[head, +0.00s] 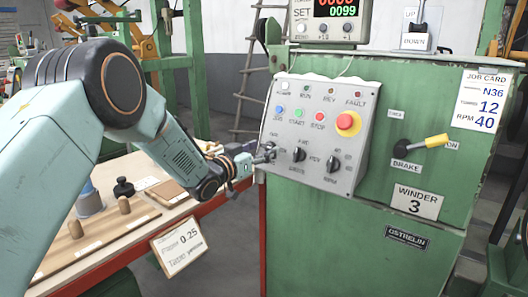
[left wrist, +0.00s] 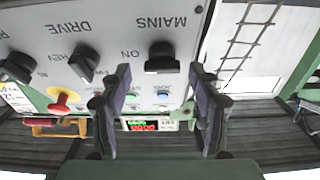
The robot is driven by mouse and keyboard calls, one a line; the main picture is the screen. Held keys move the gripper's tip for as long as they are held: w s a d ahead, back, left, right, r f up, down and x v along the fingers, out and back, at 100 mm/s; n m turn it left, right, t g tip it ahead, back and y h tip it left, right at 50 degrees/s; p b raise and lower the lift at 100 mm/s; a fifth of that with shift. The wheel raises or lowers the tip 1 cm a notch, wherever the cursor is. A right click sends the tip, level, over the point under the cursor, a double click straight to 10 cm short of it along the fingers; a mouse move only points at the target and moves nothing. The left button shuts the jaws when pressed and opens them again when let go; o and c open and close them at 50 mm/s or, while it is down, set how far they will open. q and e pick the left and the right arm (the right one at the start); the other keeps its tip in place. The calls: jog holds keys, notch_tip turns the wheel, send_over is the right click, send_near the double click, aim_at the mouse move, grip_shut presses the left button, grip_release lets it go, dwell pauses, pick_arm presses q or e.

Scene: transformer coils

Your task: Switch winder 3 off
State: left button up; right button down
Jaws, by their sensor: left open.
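Winder 3 is a green cabinet (head: 365,240) with a "WINDER 3" plate (head: 415,202) and a sloped grey control panel (head: 325,112). The panel carries a row of black rotary knobs. The leftmost, the MAINS knob (left wrist: 161,58), shows upside down in the left wrist view, with "ON" lettered beside it. In the head view my gripper partly covers this knob. My left gripper (head: 260,157) is open in front of it; in the left wrist view its two fingers (left wrist: 161,75) lie either side of the knob. I cannot tell whether they touch it. My right gripper is out of view.
The DRIVE knob (left wrist: 84,64) is close beside the MAINS knob. A red mushroom button (head: 347,122) and a yellow-handled brake lever (head: 430,142) stick out further right. A lit counter (head: 331,22) stands on top. A wooden bench (head: 110,250) lies below my left arm.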

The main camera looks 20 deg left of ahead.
pick_arm(q)
jog(key=shift+w+a, duration=0.2)
jog(key=shift+w, duration=0.1)
jog(key=shift+d, duration=0.25)
jog(key=shift+a, duration=0.15)
jog(key=c, duration=1.2)
jog(key=shift+o, duration=0.2)
